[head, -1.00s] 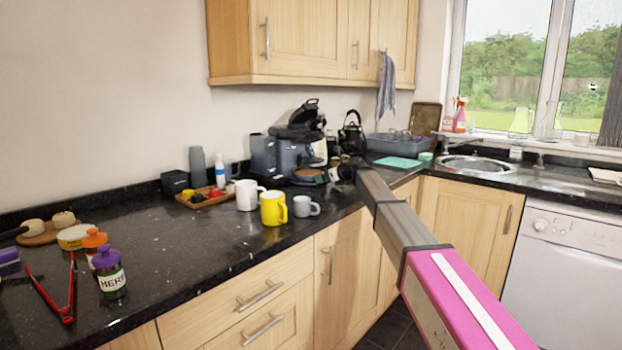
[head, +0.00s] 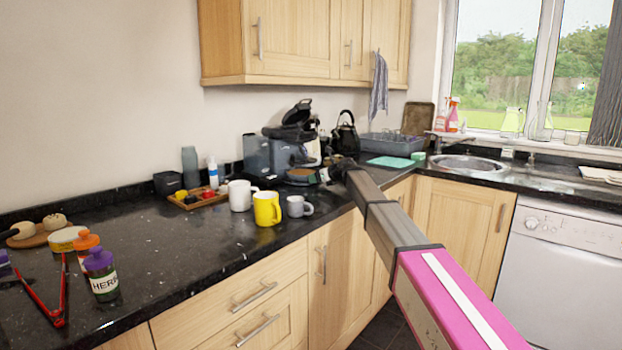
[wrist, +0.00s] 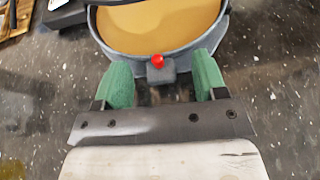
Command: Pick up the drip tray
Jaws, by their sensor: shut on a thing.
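The drip tray (wrist: 160,25) shows in the wrist view as a round grey dish with a tan surface, cut off by the top edge. A small red knob (wrist: 158,61) and a grey tab (wrist: 161,73) are at its near rim. My gripper (wrist: 165,80) has green fingertips on either side of this tab and is shut on the tray. In the head view my gripper (head: 337,169) is small and dark beside the coffee machine (head: 290,150).
A white mug (head: 240,196), a yellow mug (head: 267,208) and a grey mug (head: 298,206) stand in front of the machine. A kettle (head: 346,138) and a grey dish rack (head: 388,146) are behind. The counter's left middle is clear.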

